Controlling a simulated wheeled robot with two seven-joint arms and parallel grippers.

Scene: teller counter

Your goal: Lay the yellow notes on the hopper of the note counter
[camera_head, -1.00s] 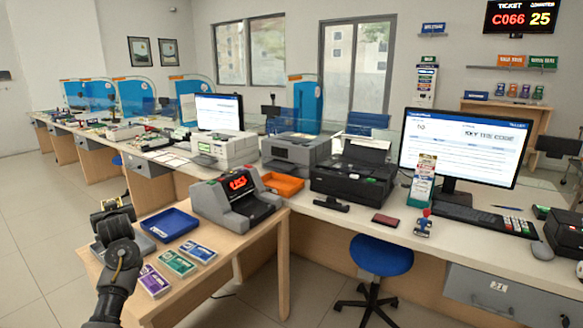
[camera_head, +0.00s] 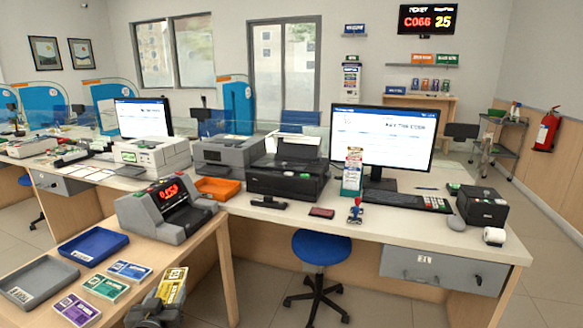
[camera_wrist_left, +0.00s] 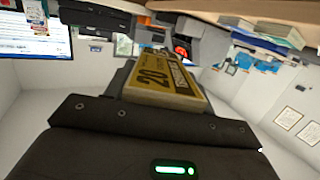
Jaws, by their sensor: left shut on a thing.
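The yellow notes (camera_head: 174,279) are a banded bundle in my left gripper (camera_head: 165,292), which is shut on them over the front right part of the side table. In the left wrist view the yellow notes (camera_wrist_left: 163,78) show a printed 20 and stick out past the dark gripper body. The grey note counter (camera_head: 148,223), with a lit red display, stands on the table behind and apart from the notes. Its dark hopper area (camera_head: 187,217) looks empty. My right gripper is not in view.
Purple (camera_head: 77,309), green (camera_head: 105,287) and blue (camera_head: 130,271) note bundles lie on the side table (camera_head: 212,245). A blue tray (camera_head: 92,262) and a grey tray (camera_head: 40,298) are at left. An orange tray (camera_head: 218,196) sits behind the counter.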

